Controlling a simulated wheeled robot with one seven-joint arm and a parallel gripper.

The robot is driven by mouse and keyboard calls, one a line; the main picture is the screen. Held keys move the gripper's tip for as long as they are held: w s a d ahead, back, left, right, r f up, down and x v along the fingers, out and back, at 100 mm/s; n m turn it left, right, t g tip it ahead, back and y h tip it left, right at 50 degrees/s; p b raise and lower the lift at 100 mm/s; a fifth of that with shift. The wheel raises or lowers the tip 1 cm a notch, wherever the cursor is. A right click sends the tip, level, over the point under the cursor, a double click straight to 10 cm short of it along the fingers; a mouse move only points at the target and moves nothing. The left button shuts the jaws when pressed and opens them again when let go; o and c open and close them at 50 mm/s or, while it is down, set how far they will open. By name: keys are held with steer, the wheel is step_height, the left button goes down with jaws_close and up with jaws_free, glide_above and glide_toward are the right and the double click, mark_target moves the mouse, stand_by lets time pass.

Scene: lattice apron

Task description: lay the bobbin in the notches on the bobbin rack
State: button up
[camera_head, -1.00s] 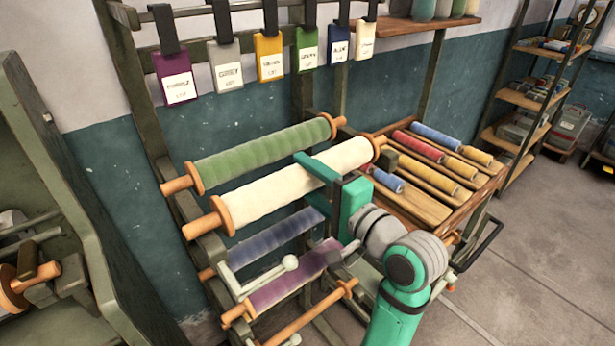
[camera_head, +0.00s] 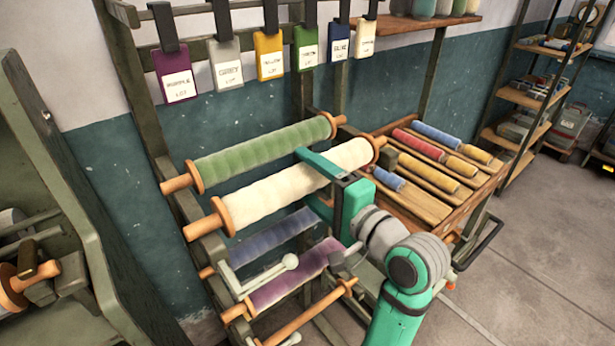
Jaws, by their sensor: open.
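The cream bobbin (camera_head: 275,190) has wooden flanges and end pegs. It lies across the bobbin rack (camera_head: 187,209), below and in front of the green bobbin (camera_head: 265,150). Its left peg (camera_head: 203,226) overlaps the rack's left upright; I cannot tell how deep it sits in a notch. The right end lies near the tray, its seat partly hidden. My green gripper (camera_head: 312,180) is open at the cream bobbin's right half. One finger crosses over the bobbin and the other shows below it, so the bobbin lies between them. Contact cannot be told.
Lower on the rack are a dark blue bobbin (camera_head: 275,240), a purple bobbin (camera_head: 295,275) and a bare wooden rod (camera_head: 308,315). Coloured tags (camera_head: 178,78) hang above. A wooden tray (camera_head: 490,180) of small spools stands right. A green-grey frame (camera_head: 75,200) stands left.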

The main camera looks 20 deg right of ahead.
steer(key=v, duration=1)
steer(key=shift+s, duration=0.2)
steer(key=shift+d+r, duration=0.1)
steer(key=shift+d, duration=0.05)
